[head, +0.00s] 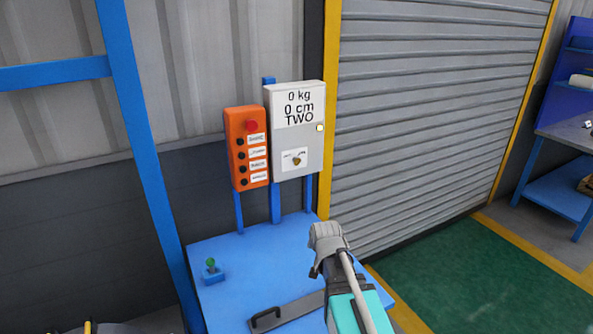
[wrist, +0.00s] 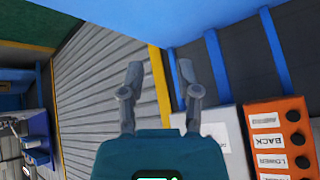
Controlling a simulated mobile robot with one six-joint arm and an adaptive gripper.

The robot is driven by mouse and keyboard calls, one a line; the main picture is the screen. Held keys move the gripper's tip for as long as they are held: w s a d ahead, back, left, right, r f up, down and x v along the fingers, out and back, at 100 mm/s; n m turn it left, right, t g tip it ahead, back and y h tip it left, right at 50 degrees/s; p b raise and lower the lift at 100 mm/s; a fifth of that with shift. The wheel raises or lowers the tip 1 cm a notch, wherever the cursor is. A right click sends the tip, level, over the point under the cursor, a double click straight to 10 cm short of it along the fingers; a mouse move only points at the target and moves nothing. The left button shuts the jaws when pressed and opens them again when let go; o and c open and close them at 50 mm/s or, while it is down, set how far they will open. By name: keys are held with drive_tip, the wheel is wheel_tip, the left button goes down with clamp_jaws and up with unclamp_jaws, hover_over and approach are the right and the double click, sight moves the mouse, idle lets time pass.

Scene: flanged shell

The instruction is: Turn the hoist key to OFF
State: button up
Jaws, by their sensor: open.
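The hoist key (head: 296,161) is a small brassy piece on a white label, low on the front of the grey control box (head: 312,150). The box's panel reads 0 kg, 0 cm, TWO. The key's exact angle and the label's words are too small to read. My gripper (head: 326,232) is below and right of the box, apart from it. In the wrist view my gripper (wrist: 160,75) is open with nothing between its fingers. The grey box (wrist: 222,145) shows there beside the right finger; I cannot make out the key in that view.
An orange button box (head: 248,148) with a red button hangs left of the grey box. A grey shutter (head: 430,110) and open green floor (head: 470,280) lie right.

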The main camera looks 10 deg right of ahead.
drive_tip(key=w+r+m+t+b, duration=0.35)
drive_tip(key=w+t, duration=0.35)
drive_tip(key=w, duration=0.4)
drive_tip(key=m+t+y+b, duration=0.1)
drive_tip(key=m+t+b, duration=0.1)
drive_tip(key=t+b, duration=0.4)
approach(298, 164)
drive_tip(key=shift+s+d+f+t+p, duration=0.1)
drive_tip(key=shift+s+f+t+p, duration=0.2)
drive_tip(key=shift+s, duration=0.4)
drive_tip(key=shift+s+d+f+t+p, duration=0.1)
drive_tip(key=shift+s+f+p, duration=0.2)
drive_tip(key=shift+s, duration=0.35)
drive_tip(key=shift+w, duration=0.15)
drive_tip(key=p+x, duration=0.3)
drive_tip(key=x, duration=1)
drive_tip(key=shift+w+a+p, duration=0.15)
drive_tip(key=shift+w+p, duration=0.1)
drive_tip(key=shift+p, duration=0.05)
drive_tip(key=shift+c, duration=0.3)
clamp_jaws()
